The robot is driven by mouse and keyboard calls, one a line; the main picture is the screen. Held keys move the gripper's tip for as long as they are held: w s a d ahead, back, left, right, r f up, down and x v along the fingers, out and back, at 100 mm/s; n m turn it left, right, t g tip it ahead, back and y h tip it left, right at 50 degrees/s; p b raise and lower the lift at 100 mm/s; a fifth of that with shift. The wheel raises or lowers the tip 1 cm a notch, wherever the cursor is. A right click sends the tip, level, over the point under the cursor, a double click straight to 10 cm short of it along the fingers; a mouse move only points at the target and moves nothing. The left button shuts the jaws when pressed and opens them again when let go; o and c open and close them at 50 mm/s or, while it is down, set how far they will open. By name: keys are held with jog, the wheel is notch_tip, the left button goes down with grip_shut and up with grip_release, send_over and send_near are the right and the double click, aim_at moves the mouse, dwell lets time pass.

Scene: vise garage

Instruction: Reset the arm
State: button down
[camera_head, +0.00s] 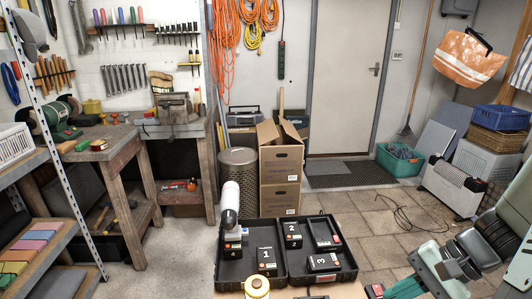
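My arm reaches in from the right edge, grey with dark rings. Its end, my gripper (425,275), has green parts at the lower right, over the floor and right of the black case. It is partly cut off by the bottom edge, and I cannot make out whether its fingers are apart or whether it holds anything. The open black case (282,255) lies at the bottom middle, apart from my gripper.
A white cylinder (230,197) with a black lower part rises at the case's left. A yellow-topped container (257,287) stands in front. A workbench with a vise (173,107) is at the back left. Cardboard boxes (280,168) stand behind the case.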

jog(key=w+a+r+n+t+h, duration=0.1)
jog(key=w+a+r+n+h, duration=0.3)
jog(key=r, duration=0.5)
jog(key=w+a+r+n+h, duration=0.2)
jog(key=a+r+n, duration=0.35)
jog(key=r, duration=0.25)
jog(key=s+a+r+n+t+h, duration=0.1)
jog(key=s+a+r, duration=0.2)
jog(key=s, duration=0.2)
jog(key=s+a+r+n+t, duration=0.1)
jog(key=s+a+r, duration=0.1)
jog(key=s+a, duration=0.2)
jog(key=shift+s+r+t+h, duration=0.3)
jog(key=shift+s+r+h, duration=0.1)
jog(key=shift+s, duration=0.6)
jog(key=c, duration=1.8)
grip_release()
